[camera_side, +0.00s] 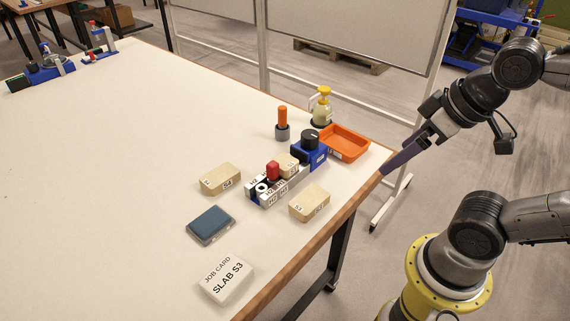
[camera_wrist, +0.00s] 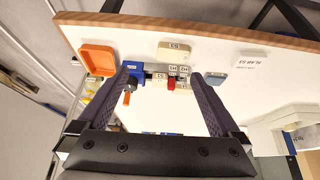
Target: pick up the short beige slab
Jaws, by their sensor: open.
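One beige slab (camera_side: 309,204) lies flat near the table's front edge, right of the block rack. A beige slab also shows in the wrist view (camera_wrist: 175,50), beyond my fingertips, near the wooden table edge. Another beige slab (camera_side: 220,179) lies left of the rack. A smaller beige piece (camera_side: 288,162) sits in the rack. The labels are too small to read surely. My gripper (camera_side: 384,171) is empty near the table's right edge in the side view. In the wrist view, its two purple fingers (camera_wrist: 163,72) are spread wide apart.
The rack (camera_side: 283,187) holds a red piece. A blue box with a black knob (camera_side: 309,154), orange tray (camera_side: 345,141), orange-topped tool (camera_side: 282,122) and bottle (camera_side: 321,106) stand nearby. A teal pad (camera_side: 210,222) and a "SLAB S3" card (camera_side: 225,279) lie left.

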